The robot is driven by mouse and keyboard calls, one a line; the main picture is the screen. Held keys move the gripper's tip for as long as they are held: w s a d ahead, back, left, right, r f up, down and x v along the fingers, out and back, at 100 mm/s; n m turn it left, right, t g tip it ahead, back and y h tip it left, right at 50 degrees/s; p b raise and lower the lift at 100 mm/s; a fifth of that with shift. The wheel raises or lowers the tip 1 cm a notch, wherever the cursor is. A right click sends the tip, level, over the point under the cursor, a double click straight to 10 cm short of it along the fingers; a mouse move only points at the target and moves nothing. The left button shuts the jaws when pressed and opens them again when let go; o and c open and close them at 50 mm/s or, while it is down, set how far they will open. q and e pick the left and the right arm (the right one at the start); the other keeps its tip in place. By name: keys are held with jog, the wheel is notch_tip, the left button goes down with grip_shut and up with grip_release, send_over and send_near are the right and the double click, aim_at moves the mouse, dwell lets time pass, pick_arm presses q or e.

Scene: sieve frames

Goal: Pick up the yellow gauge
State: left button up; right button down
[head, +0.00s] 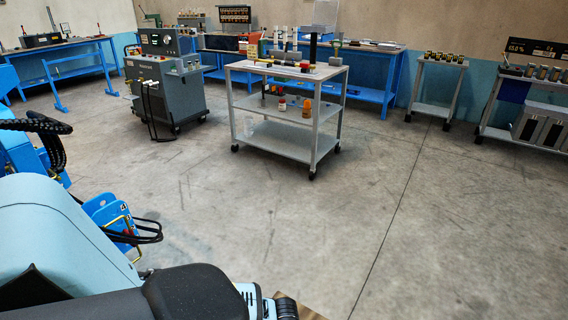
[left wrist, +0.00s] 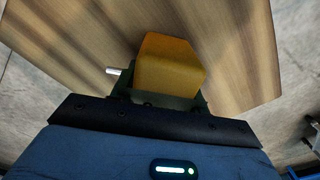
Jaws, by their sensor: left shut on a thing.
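The yellow gauge (left wrist: 170,66) shows in the left wrist view as a blocky orange-yellow body. A short silver pin (left wrist: 113,71) sticks out beside it on the left. My left gripper (left wrist: 160,98) is shut on the gauge, and its dark jaws cover the gauge's lower part. The gauge is over a wooden surface (left wrist: 75,60); I cannot tell whether it touches it. In the head view the gauge cannot be made out, and my own arm fills the lower left. My right gripper is in neither view.
A grey wheeled cart (head: 288,142) with bottles and tools stands ahead. A grey machine on wheels (head: 170,93) is left of it. Blue workbenches (head: 375,62) line the back wall, and a small grey stand (head: 437,85) is at the right. The concrete floor (head: 300,225) between is clear.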

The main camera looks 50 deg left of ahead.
pick_arm(q)
jog(key=c, duration=0.3)
jog(key=shift+r, duration=0.15)
jog(key=shift+w+r, duration=0.1)
jog(key=shift+r, duration=0.5)
notch_tip(320, 180, up, 2)
jog(key=shift+r+p, duration=0.25)
jog(key=shift+p, duration=0.25)
jog(key=s+d, duration=0.1)
jog(key=d, duration=0.4)
jog(key=s+d, duration=0.2)
jog(key=d, duration=0.3)
jog(key=s+d+r, duration=0.1)
jog(key=s+d, duration=0.1)
jog(key=d, duration=0.3)
jog(key=shift+s+d, duration=0.1)
jog(key=shift+s, duration=0.05)
